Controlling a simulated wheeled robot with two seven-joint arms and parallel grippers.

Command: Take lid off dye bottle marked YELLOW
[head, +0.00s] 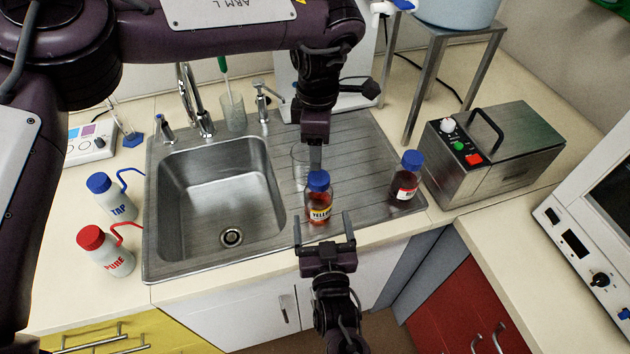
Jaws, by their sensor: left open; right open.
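The dye bottle marked YELLOW (319,212) stands upright on the sink's ribbed drainboard, with its blue lid (318,181) on top. My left gripper (315,160) points down from above, open, with its fingers just over or behind the lid; I cannot tell whether they touch it. My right gripper (323,228) is open in front of the bottle, one finger to each side of its lower part. The bottle's base is partly hidden by the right gripper.
A second blue-lidded bottle (405,178) with red contents stands to the right on the drainboard. A clear glass (300,164) stands just behind the YELLOW bottle. The sink basin (218,200) is left; TAP (112,198) and PURE (106,250) wash bottles stand beyond it. A metal bath (495,150) is right.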

